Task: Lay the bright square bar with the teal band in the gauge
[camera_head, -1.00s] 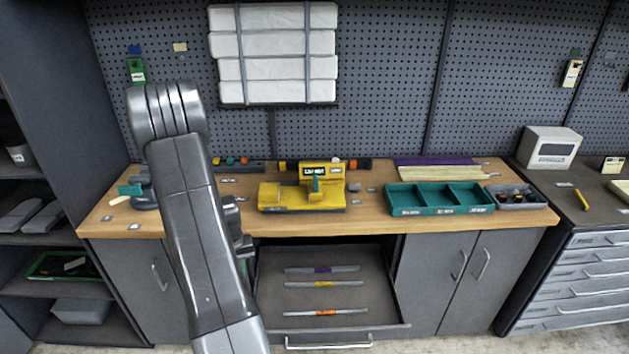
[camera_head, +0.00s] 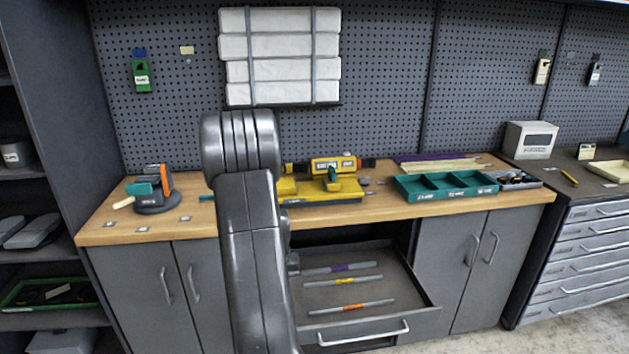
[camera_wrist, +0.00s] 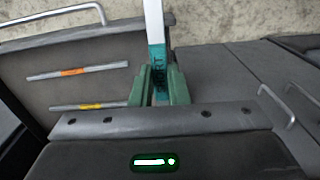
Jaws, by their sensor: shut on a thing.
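My gripper (camera_wrist: 159,90) has green fingers and is shut on a bright bar (camera_wrist: 154,20) with a teal band (camera_wrist: 158,54), in the wrist view. The bar points up and away in that picture; its far end is cut off by the top edge and its near end is hidden between the fingers. In the head view my arm hides the gripper. A yellow device with a teal lever (camera_head: 345,189), which looks like the gauge, stands on the bench; my arm covers its left part. I cannot see what lies in it.
An open drawer (camera_head: 410,300) below the bench holds bars with purple (camera_head: 338,267), yellow (camera_head: 343,281) and orange (camera_head: 352,307) bands. A teal compartment tray (camera_head: 440,193) stands right of the yellow device. A dark round stand (camera_head: 155,203) is at the bench's left.

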